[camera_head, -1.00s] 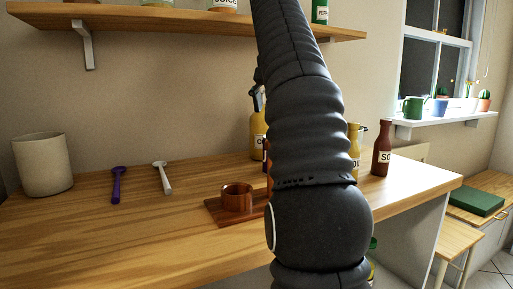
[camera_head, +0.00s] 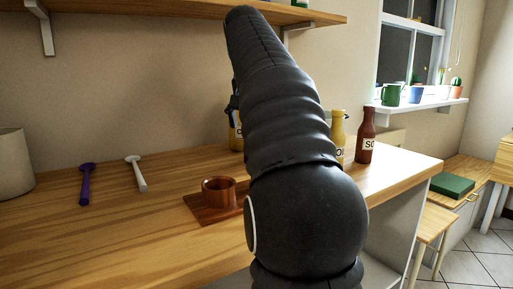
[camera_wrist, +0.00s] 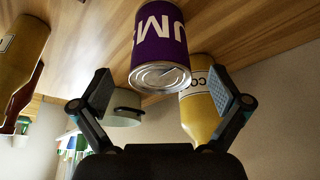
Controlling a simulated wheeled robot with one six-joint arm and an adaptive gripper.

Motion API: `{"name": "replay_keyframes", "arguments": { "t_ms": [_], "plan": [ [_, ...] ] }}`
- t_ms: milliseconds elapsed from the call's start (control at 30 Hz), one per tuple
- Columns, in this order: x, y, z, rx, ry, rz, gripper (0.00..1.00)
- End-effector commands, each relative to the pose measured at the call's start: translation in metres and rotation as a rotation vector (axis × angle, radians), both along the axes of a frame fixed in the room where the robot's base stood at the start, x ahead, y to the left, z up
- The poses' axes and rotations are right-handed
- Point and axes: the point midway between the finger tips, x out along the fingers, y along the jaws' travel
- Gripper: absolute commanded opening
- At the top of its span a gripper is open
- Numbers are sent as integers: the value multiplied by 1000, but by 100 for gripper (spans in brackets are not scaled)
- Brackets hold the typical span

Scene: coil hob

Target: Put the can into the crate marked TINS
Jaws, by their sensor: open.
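The can (camera_wrist: 157,45) has a purple label with large white letters, only partly readable, and a silver end facing the wrist camera. It stands on the wooden surface, which shows tilted and inverted in the wrist view. My gripper (camera_wrist: 166,98) is open and empty, its two fingers spread wide, with the can ahead between them and apart from both. In the head view my dark arm hides the can and most of my gripper. No crate marked TINS is visible in either view.
On the counter are a brown cup (camera_head: 218,191) on a board, a purple spoon (camera_head: 85,185) and a white spoon (camera_head: 137,174). The counter's left front is clear.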

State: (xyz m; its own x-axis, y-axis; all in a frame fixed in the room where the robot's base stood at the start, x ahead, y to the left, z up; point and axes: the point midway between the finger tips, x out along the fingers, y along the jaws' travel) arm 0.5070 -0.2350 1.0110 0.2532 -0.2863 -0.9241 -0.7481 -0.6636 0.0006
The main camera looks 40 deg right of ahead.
Motion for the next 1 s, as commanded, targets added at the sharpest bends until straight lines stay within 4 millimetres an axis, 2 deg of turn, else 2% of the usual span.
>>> {"name": "replay_keyframes", "arguments": {
  "t_ms": [167,467,767,800,1000],
  "plan": [
    [2,-3,-11,0,0,-1,99],
    [12,-13,-47,1,1,0,99],
    [13,-15,-51,0,-1,0,99],
    [13,-15,-51,0,-1,0,97],
    [13,-15,-51,1,-1,0,47]
  ]
}}
